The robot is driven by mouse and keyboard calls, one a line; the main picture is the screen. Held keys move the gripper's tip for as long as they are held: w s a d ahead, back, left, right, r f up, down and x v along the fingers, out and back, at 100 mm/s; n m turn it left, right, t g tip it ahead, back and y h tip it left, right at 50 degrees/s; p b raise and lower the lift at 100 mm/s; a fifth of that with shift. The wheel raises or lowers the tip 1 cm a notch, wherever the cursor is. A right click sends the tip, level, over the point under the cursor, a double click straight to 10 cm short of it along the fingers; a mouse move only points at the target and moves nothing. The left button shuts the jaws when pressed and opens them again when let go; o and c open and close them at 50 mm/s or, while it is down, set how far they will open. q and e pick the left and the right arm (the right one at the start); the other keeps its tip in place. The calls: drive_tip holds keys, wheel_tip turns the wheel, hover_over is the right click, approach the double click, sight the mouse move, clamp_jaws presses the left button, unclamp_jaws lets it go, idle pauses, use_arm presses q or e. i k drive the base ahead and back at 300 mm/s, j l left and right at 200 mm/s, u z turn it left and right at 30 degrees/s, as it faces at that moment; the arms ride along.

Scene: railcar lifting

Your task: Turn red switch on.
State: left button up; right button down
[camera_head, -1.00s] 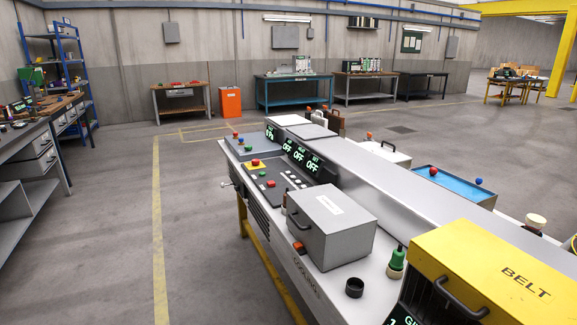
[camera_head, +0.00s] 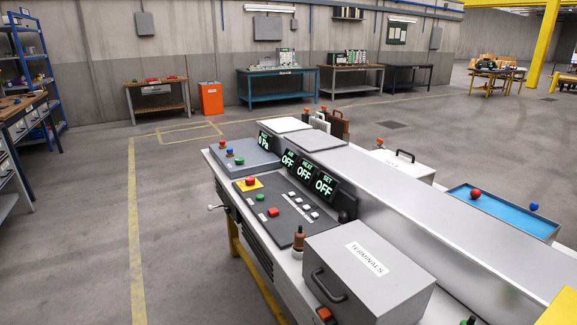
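Several red controls show on the long console, and I cannot tell which one is the red switch. A small orange-red switch (camera_head: 325,314) sits at the front left foot of the grey TERMINALS box (camera_head: 371,262). A red button on a yellow plate (camera_head: 250,181) and a plain red button (camera_head: 273,212) are on the dark control panel (camera_head: 285,228). A red knob (camera_head: 222,144) is on the grey box at the far end. Three displays (camera_head: 304,171) read OFF and another (camera_head: 264,140) reads 0 PA. Neither of my grippers is in view.
A brown-topped knob (camera_head: 298,238) stands between the panel and the TERMINALS box. A lever (camera_head: 216,208) sticks out from the console's left side. A blue tray (camera_head: 500,208) with red and blue balls is at the right. The floor left of the console is open.

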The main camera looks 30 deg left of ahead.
sight(250, 179)
drive_tip(key=i+j, duration=0.15)
drive_tip(key=j, duration=0.2)
drive_tip(key=i+j+z, duration=0.15)
drive_tip(key=j, duration=0.2)
drive_tip(key=i+j, duration=0.15)
drive_tip(key=j, duration=0.25)
drive_tip(key=i+j+z, duration=0.1)
drive_tip(key=j, duration=0.25)
drive_tip(key=i+j, duration=0.2)
drive_tip(key=j, duration=0.2)
drive_tip(key=z, duration=0.05)
